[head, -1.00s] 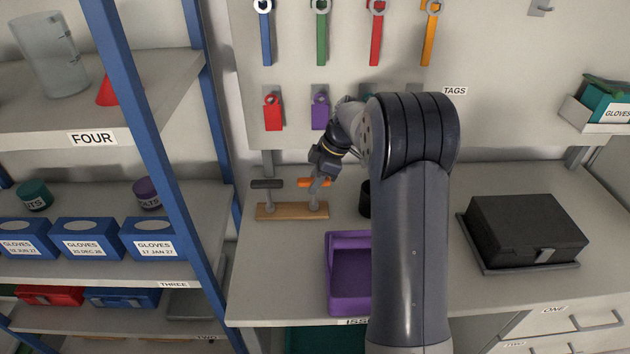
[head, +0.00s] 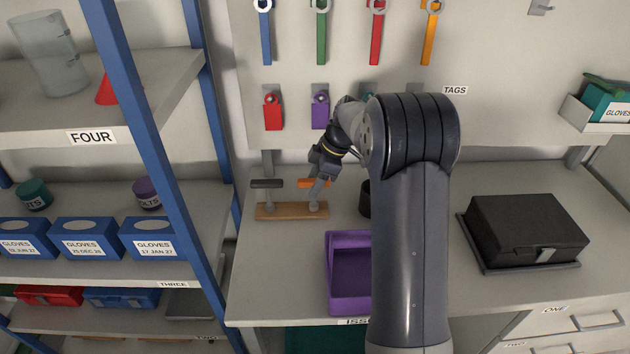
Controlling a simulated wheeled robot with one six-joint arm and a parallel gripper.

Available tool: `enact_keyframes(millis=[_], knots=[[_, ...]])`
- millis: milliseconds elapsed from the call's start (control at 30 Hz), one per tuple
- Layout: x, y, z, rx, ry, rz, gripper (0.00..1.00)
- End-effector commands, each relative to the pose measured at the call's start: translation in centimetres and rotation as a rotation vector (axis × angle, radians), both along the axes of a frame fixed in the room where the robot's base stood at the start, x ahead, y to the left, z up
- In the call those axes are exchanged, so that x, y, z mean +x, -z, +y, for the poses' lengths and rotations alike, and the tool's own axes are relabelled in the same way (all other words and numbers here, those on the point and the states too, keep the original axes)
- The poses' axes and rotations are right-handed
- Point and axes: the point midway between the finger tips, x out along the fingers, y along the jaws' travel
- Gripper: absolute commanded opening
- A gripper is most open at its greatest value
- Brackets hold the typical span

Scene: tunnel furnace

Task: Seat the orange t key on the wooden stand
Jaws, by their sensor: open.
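The wooden stand (head: 291,212) is a light brown block on the bench, left of centre. The orange T key (head: 306,183) stands upright at the stand's right end, its orange handle on top and its grey shaft going down to the block. How deep it sits in the block cannot be told. A dark grey T key (head: 267,184) stands at the stand's left end. My gripper (head: 315,191) is open at the right side of the orange key's handle and partly hides it. Whether the fingers touch the key is too small to tell.
A purple bin (head: 349,300) stands in front and to the right of the stand. A black cup (head: 365,200) is right of my gripper, partly behind my arm. A black case (head: 528,232) lies on the right. The bench left of the bin is clear.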

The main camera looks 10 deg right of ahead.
Motion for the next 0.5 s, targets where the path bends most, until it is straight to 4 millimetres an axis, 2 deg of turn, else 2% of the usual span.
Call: enact_keyframes(millis=[133, 267, 500], knots=[[0.0, -0.3, -0.1, 0.000, 0.000, -0.001, 0.48], [-0.1, -1.6, -0.8, -0.001, 0.002, -0.004, 0.48], [-0.4, -6.2, -2.6, -0.002, 0.002, -0.003, 0.48]])
